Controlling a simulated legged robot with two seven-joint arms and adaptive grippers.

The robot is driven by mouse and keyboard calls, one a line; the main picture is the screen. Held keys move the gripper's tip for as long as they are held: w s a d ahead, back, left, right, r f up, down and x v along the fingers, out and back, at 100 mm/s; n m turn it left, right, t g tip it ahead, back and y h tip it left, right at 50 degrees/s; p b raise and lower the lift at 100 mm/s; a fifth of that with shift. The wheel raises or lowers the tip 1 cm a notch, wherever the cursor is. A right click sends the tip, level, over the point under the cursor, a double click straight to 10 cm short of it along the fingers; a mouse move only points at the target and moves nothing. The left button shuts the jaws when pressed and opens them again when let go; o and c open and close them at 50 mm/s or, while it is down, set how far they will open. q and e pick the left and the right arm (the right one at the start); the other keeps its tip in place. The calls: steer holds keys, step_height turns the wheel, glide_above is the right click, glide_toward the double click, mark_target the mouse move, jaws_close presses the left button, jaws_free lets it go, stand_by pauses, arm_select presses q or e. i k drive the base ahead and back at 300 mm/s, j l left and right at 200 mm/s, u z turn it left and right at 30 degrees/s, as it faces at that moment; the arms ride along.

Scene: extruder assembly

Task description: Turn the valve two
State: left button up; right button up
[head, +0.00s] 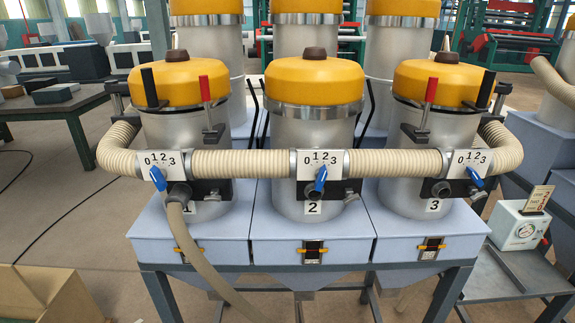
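Three metal hoppers with yellow lids stand in a row, labelled 1, 2 and 3 from left to right. Valve two is the blue handle (321,178) on the middle hopper (308,120). It sits below a white dial plate (319,160) marked 0, 1, 2, 3. The handle stands nearly vertical, leaning slightly; the number it selects is hard to read. Neither of my grippers is in view.
A ribbed beige pipe (240,163) runs across the hoppers between the dials. A beige hose (192,250) hangs from the left outlet. Upright black and red levers (205,88) flank the outer hoppers. A gauge box (516,228) stands right, a cardboard box (50,295) lower left.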

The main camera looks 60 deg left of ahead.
mark_target(321, 174)
steer(key=u, duration=1.7)
